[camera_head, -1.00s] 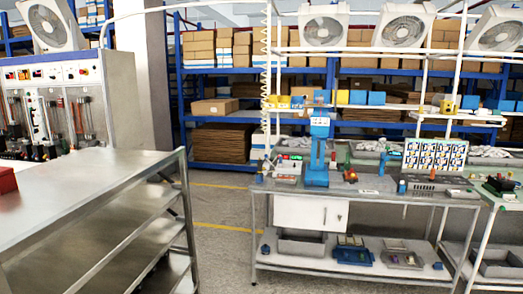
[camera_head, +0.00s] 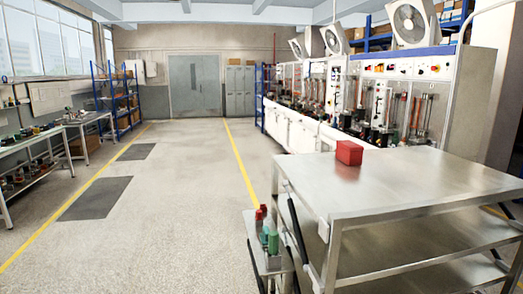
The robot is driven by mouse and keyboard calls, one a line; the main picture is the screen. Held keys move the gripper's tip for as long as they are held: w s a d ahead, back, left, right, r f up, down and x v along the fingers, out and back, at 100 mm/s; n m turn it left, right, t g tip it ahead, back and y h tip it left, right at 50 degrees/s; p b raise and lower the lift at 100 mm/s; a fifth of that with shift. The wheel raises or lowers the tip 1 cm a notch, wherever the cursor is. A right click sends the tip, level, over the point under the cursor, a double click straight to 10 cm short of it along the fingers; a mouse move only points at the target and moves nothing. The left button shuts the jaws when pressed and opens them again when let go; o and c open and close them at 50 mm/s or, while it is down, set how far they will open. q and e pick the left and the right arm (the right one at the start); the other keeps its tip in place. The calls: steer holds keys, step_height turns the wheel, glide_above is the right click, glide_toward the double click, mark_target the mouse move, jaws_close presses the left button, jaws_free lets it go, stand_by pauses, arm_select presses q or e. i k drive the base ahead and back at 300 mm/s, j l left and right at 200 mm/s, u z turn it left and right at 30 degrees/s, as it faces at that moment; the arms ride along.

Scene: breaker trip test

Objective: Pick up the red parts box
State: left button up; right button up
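The red parts box (camera_head: 349,153) is a small red block on the metal top of a steel shelf cart (camera_head: 420,182) in the right half of the head view. It sits near the cart top's far left edge, with bare metal around it. Neither of my grippers shows in the view.
A low side shelf with green and red bottles (camera_head: 268,235) stands at the cart's left. A test bench with panels (camera_head: 400,95) runs behind the cart. Workbenches (camera_head: 40,150) line the left wall. The floor (camera_head: 170,200) between is open, up to grey doors (camera_head: 195,92).

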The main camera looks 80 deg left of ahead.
mark_target(351, 153)
steer(key=u, duration=1.8)
steer(key=z, duration=0.5)
steer(key=i+j+z, duration=0.1)
steer(key=j+z, duration=0.3)
steer(key=i+j+z, duration=0.1)
steer(key=z, duration=0.3)
steer(key=j+z, duration=0.8)
steer(key=k+l, duration=0.05)
